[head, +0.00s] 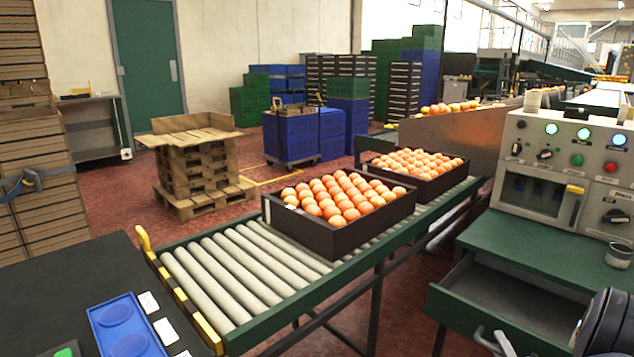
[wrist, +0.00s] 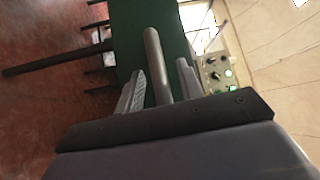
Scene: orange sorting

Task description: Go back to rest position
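My gripper (wrist: 160,82) shows in the wrist view with its two grey fingers apart. A grey bar (wrist: 153,55), which looks like the drawer's handle, stands between them, with green showing on both sides of it. I cannot tell whether either finger touches it. In the head view the green workbench (head: 535,254) at the right has its drawer (head: 510,296) pulled open. A metal handle (head: 483,338) shows at the drawer's front, at the bottom edge. A dark part of my arm shows at the bottom right corner.
Two black crates (head: 340,236) (head: 425,187) of oranges stand on the roller conveyor (head: 237,272). A control box (head: 558,170) and a metal cup (head: 618,256) stand on the workbench. A dark table with a blue tray (head: 125,328) is at lower left. Red floor shows between conveyor and workbench.

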